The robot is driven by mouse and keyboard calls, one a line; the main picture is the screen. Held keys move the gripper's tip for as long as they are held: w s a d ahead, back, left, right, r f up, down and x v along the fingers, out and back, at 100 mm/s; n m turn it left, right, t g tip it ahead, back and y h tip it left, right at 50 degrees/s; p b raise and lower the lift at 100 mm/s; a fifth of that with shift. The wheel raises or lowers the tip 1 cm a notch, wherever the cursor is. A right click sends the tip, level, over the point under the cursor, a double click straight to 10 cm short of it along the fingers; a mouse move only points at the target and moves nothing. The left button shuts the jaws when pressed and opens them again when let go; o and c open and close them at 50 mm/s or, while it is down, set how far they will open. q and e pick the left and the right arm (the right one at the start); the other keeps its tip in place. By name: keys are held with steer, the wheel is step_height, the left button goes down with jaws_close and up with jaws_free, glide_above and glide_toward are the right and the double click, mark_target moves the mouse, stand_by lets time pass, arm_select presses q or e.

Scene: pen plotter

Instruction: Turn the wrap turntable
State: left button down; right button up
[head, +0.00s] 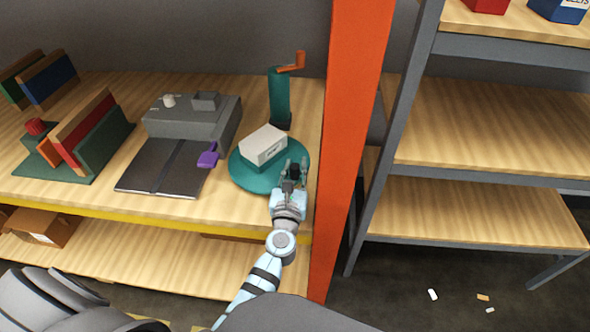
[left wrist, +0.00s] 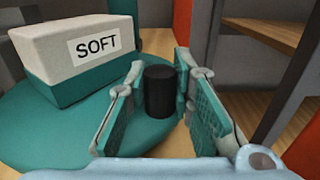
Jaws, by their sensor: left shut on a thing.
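The wrap turntable (head: 243,176) is a round teal disc on the wooden shelf, close to the orange post. It fills the lower left of the left wrist view (left wrist: 45,140). A white and teal box (head: 263,146) sits on it, and its label reads SOFT in the left wrist view (left wrist: 70,52). A black upright knob (left wrist: 160,92) stands near the disc's edge. My left gripper (head: 292,168) reaches in from the front and is shut on the knob, with one finger on each side. My right gripper is not in view.
A teal post with an orange crank (head: 280,98) stands behind the turntable. The orange upright (head: 350,130) is close on the right. To the left are a purple scoop (head: 208,156), a grey plotter-like machine (head: 190,122) with a dark panel (head: 150,170), and book-like panels (head: 85,130).

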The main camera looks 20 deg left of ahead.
arm_select(q)
steer(key=c, duration=1.4)
jaws_free()
steer(key=shift+s, duration=0.1)
steer(key=shift+o, duration=0.2)
